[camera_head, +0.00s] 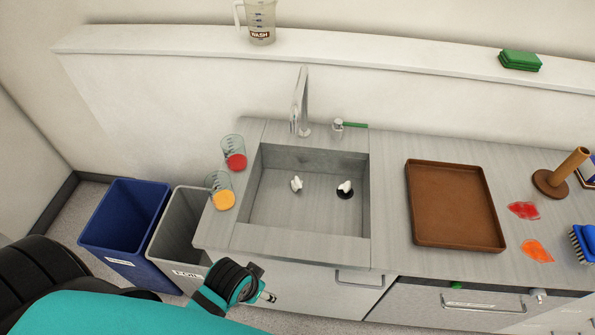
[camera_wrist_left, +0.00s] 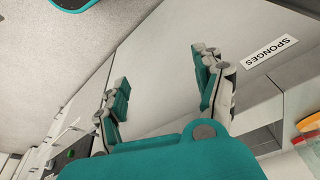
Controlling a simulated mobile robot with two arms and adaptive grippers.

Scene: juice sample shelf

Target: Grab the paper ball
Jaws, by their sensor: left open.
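Two small white crumpled pieces that look like paper balls lie on the sink floor in the head view: a left one (camera_head: 297,184) and a right one (camera_head: 345,187) at the dark drain. The grey sink (camera_head: 305,219) is set in the counter. My left gripper (camera_head: 268,297) is low in front of the cabinet, below and in front of the sink, apart from both pieces. In the left wrist view its two fingers (camera_wrist_left: 162,80) are spread with nothing between them. No paper ball shows in that view. My right gripper is out of view.
Two cups, red (camera_head: 235,160) and orange (camera_head: 223,199), stand left of the sink. The faucet (camera_head: 300,105) rises behind it. A brown tray (camera_head: 453,205) lies to its right. A blue bin (camera_head: 125,225) and a grey bin (camera_head: 180,235) stand at the left.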

